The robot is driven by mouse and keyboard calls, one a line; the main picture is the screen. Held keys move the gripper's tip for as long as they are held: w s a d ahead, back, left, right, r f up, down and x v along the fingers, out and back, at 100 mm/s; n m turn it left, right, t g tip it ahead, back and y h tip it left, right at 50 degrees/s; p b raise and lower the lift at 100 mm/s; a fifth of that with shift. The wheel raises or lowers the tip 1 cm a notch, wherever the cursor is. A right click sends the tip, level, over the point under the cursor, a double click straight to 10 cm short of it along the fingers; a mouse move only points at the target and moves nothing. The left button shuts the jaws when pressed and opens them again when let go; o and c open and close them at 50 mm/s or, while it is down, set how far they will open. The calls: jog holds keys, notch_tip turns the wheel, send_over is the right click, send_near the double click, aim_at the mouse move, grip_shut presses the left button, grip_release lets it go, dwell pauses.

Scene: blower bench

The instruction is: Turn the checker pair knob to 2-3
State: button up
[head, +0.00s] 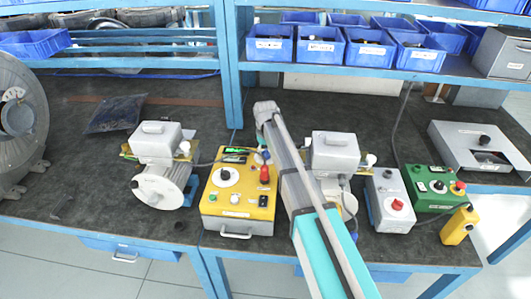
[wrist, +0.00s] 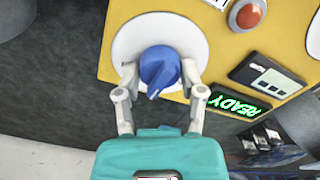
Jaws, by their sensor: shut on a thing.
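The checker is the yellow box (head: 236,207) on the bench, left of my arm in the head view. In the wrist view, its blue knob (wrist: 160,68) stands on a white round dial (wrist: 128,42) at the box edge. The knob's pointer end faces down and slightly left in that picture. My gripper (wrist: 158,80) is shut on the knob, one finger on each side. A lit green READY display (wrist: 239,103) is on the box right of the knob. In the head view, the blue knob (head: 266,155) shows only as a small patch, and I cannot make out my gripper clearly. Dial markings are not readable.
A red button (wrist: 246,14) and a dark panel (wrist: 267,76) are near the knob. Blower motors (head: 160,185) flank the checker. A grey box (head: 391,205) and a green box (head: 430,185) stand to the right. Blue bins (head: 318,45) sit on the shelf behind.

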jog(key=shift+s+m, duration=0.1)
jog(key=shift+m, duration=1.5)
jog(key=shift+a, duration=0.1)
jog(key=o, duration=1.1)
jog(key=shift+o, duration=0.2)
jog(key=shift+n, duration=0.4)
